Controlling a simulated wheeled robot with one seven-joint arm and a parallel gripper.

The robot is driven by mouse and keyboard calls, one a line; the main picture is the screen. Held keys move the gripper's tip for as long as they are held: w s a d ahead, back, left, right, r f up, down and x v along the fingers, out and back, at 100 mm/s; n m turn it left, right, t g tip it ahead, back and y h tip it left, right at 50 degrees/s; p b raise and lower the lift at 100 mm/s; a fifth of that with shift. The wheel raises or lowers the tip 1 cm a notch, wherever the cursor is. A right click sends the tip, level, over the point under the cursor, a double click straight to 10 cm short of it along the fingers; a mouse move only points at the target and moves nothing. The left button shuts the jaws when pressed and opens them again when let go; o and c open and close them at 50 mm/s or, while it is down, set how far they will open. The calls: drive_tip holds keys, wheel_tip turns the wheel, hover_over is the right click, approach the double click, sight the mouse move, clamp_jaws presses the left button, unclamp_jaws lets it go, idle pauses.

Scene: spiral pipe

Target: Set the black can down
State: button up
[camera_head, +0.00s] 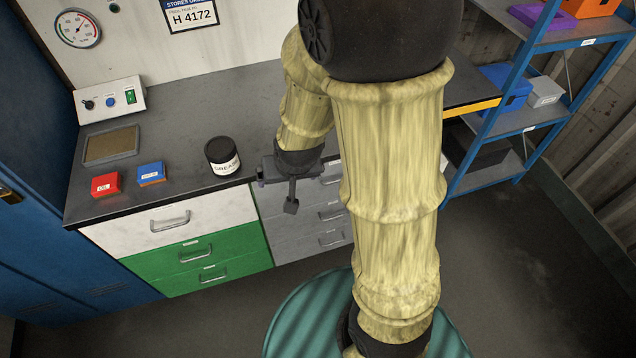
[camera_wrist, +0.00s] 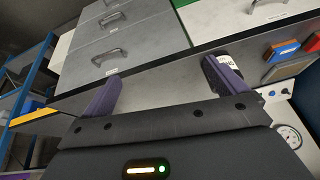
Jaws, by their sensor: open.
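The black can (camera_head: 223,156), with a white label reading GREASE, stands upright on the dark grey worktop near its front edge. My gripper (camera_head: 276,192) is open and empty, to the right of the can and apart from it, by the counter's front edge above the grey drawers. In the wrist view the two purple fingers of my gripper (camera_wrist: 163,78) are spread wide with nothing between them. The can's white label (camera_wrist: 225,63) shows there next to the right-hand finger, which hides part of the can.
A red box (camera_head: 106,184), a blue box (camera_head: 151,173), a framed brown pad (camera_head: 111,145) and a switch box (camera_head: 109,100) are on the left of the worktop (camera_head: 180,110). Drawers (camera_head: 190,220) are below. A blue shelf rack (camera_head: 520,115) stands at the right.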

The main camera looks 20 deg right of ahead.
drive_tip(key=s+d+r+n+g, duration=0.1)
drive_tip(key=s+d+r+g, duration=0.1)
drive_tip(key=s, duration=0.5)
drive_tip(key=shift+d+r, duration=0.9)
drive_tip(key=shift+d, duration=0.3)
drive_tip(key=shift+o, duration=0.3)
